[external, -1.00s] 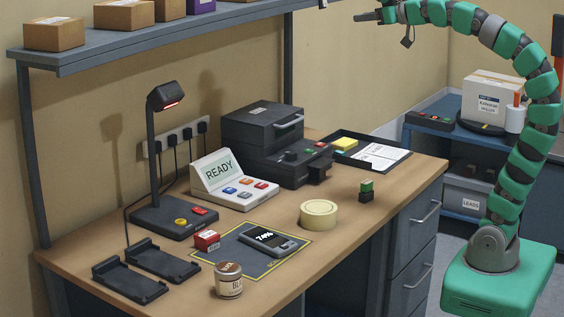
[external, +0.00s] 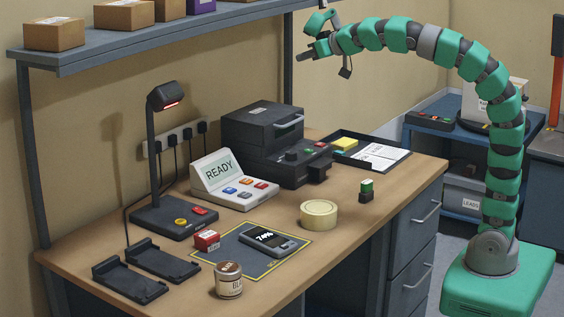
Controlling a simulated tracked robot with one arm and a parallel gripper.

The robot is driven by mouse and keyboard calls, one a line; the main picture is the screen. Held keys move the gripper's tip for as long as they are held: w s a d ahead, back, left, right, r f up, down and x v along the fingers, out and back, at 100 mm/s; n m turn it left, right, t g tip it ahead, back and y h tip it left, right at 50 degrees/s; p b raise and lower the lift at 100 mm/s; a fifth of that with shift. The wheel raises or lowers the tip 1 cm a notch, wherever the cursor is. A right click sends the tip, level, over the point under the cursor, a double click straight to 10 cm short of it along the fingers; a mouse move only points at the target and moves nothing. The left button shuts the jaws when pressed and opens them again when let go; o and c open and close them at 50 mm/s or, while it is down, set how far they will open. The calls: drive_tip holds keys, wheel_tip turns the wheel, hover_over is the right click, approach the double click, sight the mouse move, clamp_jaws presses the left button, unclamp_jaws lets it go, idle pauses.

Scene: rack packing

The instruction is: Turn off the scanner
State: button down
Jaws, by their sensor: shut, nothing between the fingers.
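A dark stand scanner (external: 151,160) stands at the left of the bench, its head tilted over its base with a red light glowing underneath. My gripper (external: 311,53) is shut and empty, pointing left in the air above and behind the black printer-like box, far to the right of the scanner and touching nothing.
A READY terminal (external: 221,175), black box (external: 262,128), tape roll (external: 318,214), handheld device (external: 267,239), small red box (external: 206,240), jar (external: 228,281) and two cradles (external: 130,281) occupy the bench. A shelf (external: 150,43) with boxes overhangs the back.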

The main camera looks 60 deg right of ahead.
drive_tip(key=w+a+f+g, duration=0.1)
drive_tip(key=w+a+f, duration=0.2)
drive_tip(key=a+f, duration=1)
drive_tip(key=w+a+f+g+b, duration=0.1)
drive_tip(key=w+a+f, duration=0.2)
drive_tip(key=a+f, duration=1)
drive_tip(key=shift+w+a+f+n+g, duration=0.3)
drive_tip(key=shift+a+f, duration=0.1)
drive_tip(key=shift+a, duration=0.5)
drive_tip(key=shift+w, duration=0.1)
drive_tip(key=b, duration=0.2)
hover_over(204, 211)
wheel_tip(204, 211, down, 7)
drive_tip(key=shift+a+r, duration=0.1)
drive_tip(key=shift+r, duration=0.1)
wheel_tip(204, 211, down, 2)
drive_tip(key=shift+f, duration=0.15)
drive_tip(key=shift+f+b, duration=0.35)
drive_tip(key=shift+f, duration=0.25)
